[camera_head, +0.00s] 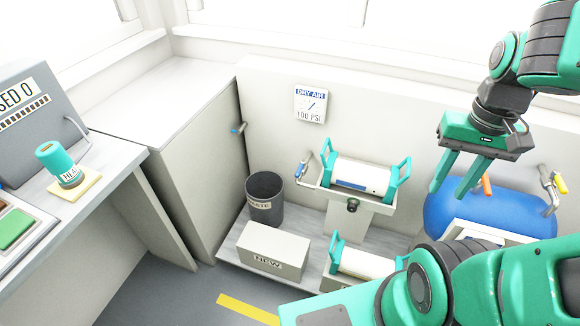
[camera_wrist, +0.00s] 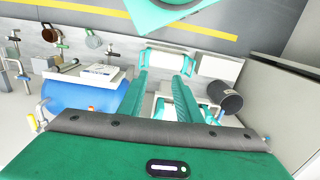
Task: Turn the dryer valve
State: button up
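A white canister with teal end handles (camera_head: 362,176) sits on a stand below the DRY AIR gauge (camera_head: 311,104), perhaps the dryer. A pipe fitting with a small blue handle (camera_head: 300,170) stands at its left end. An orange handle (camera_head: 487,185) and a yellow handle (camera_head: 560,183) show by the blue tank at the right. No label shows which one is the dryer valve.
The blue tank (camera_head: 445,213) stands at the right. A dark waste bin (camera_head: 265,200) and a white box marked NEW (camera_head: 274,253) stand left of the canister stand. A second white canister (camera_head: 368,263) is lower in front. A grey desk (camera_head: 118,152) is at the left.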

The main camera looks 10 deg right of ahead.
jog(key=shift+o, duration=0.4)
send_over(299, 171)
notch_tip(299, 171, down, 27)
notch_tip(299, 171, down, 10)
jog(key=shift+w+r, duration=0.1)
jog(key=shift+c, duration=0.3)
grip_shut()
